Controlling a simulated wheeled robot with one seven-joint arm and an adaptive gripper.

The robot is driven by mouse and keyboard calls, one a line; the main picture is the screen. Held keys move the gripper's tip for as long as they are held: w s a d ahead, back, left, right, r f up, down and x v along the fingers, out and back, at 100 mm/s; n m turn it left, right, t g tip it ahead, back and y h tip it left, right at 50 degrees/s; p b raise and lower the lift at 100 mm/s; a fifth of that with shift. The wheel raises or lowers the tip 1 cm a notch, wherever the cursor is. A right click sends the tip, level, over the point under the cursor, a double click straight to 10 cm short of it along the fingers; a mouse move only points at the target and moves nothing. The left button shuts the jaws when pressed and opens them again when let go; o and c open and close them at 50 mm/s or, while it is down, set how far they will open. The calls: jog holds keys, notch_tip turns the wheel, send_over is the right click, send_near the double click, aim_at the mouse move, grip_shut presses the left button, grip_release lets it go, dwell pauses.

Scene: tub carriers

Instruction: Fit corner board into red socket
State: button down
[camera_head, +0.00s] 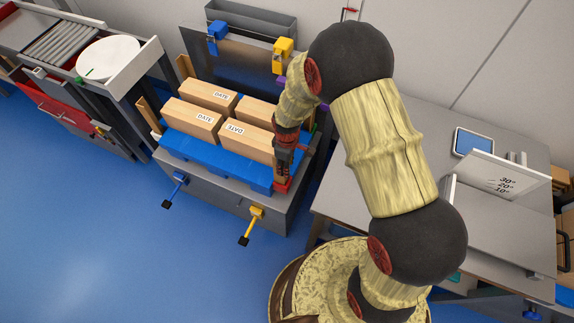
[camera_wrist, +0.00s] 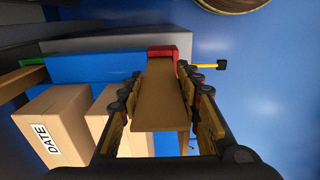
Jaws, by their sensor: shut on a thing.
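My gripper (camera_wrist: 162,100) is shut on a tan corner board (camera_wrist: 160,92), which stands out between its fingers. In the wrist view the board's far end meets the red socket (camera_wrist: 170,51) at the corner of the blue pallet (camera_wrist: 95,67). I cannot tell whether the end sits inside the socket or just in front of it. In the head view my gripper (camera_head: 283,155) points down at the pallet's front right corner, right above the red socket (camera_head: 284,187). The arm and gripper hide most of the board there.
Several cartons (camera_head: 192,121) labelled DATE stand on the blue pallet (camera_head: 215,159), close to the gripper's left. Other boards (camera_head: 149,113) stand upright at the left corners. A yellow-handled lever (camera_head: 251,225) and a blue one (camera_head: 174,189) stick out in front. A grey table (camera_head: 390,130) is at right.

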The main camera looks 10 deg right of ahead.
jog(key=c, duration=1.3)
grip_release()
jog(key=shift+o, duration=0.2)
notch_tip(320, 180, up, 13)
jog(key=p, duration=0.4)
jog(key=shift+f+p, duration=0.1)
jog(key=shift+p, duration=0.25)
jog(key=s+d+r+m+t, duration=0.1)
jog(key=s+d+r+m, duration=0.1)
jog(key=r, duration=0.8)
jog(key=s+d+r+m+t, duration=0.2)
jog(key=d+r+m, duration=0.1)
jog(key=r, duration=0.7)
jog(key=s+d+r+m+t, duration=0.1)
jog(key=s+d+r+m, duration=0.1)
jog(key=s+r, duration=0.4)
jog(key=s+d+r+m+t, duration=0.1)
jog(key=s+d+r+m, duration=0.2)
jog(key=s+r, duration=0.3)
jog(key=s+m, duration=0.1)
jog(key=s, duration=0.2)
jog(key=shift+s+r+t, duration=0.25)
jog(key=shift+r+t, duration=0.05)
